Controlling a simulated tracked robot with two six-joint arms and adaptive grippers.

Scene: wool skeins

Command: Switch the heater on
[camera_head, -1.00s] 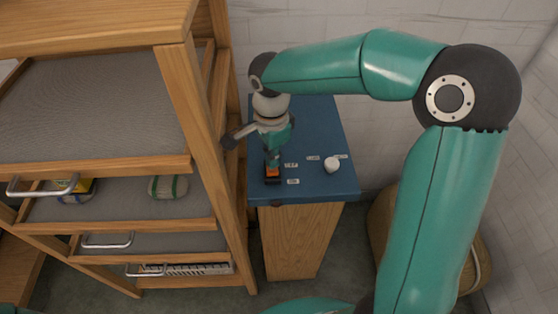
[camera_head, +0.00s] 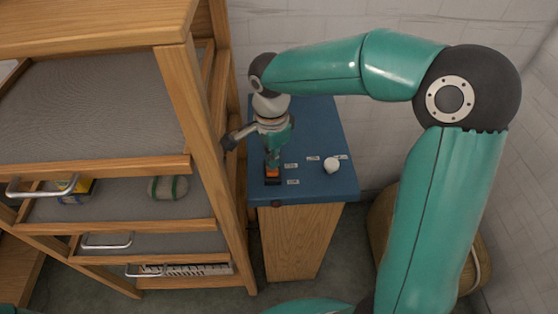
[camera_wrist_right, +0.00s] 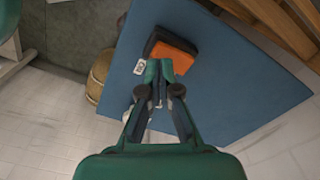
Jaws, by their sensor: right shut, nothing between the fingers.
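The heater switch is an orange rocker in a black housing (camera_head: 272,176), on the blue top of a wooden cabinet near its front left corner. It also shows in the right wrist view as an orange and black block (camera_wrist_right: 172,52). My right gripper (camera_head: 272,161) points down at the switch, its fingers shut and empty. In the right wrist view its fingertips (camera_wrist_right: 160,66) are at the near edge of the switch; I cannot tell whether they touch it. The fingers partly cover the switch in the head view. My left gripper is not in view.
A white knob (camera_head: 332,165) and small white labels (camera_head: 291,165) are on the blue top (camera_head: 318,125), right of the switch. A wooden drawer rack (camera_head: 205,130) stands close on the left. A tan round object (camera_head: 382,215) is on the floor at the right.

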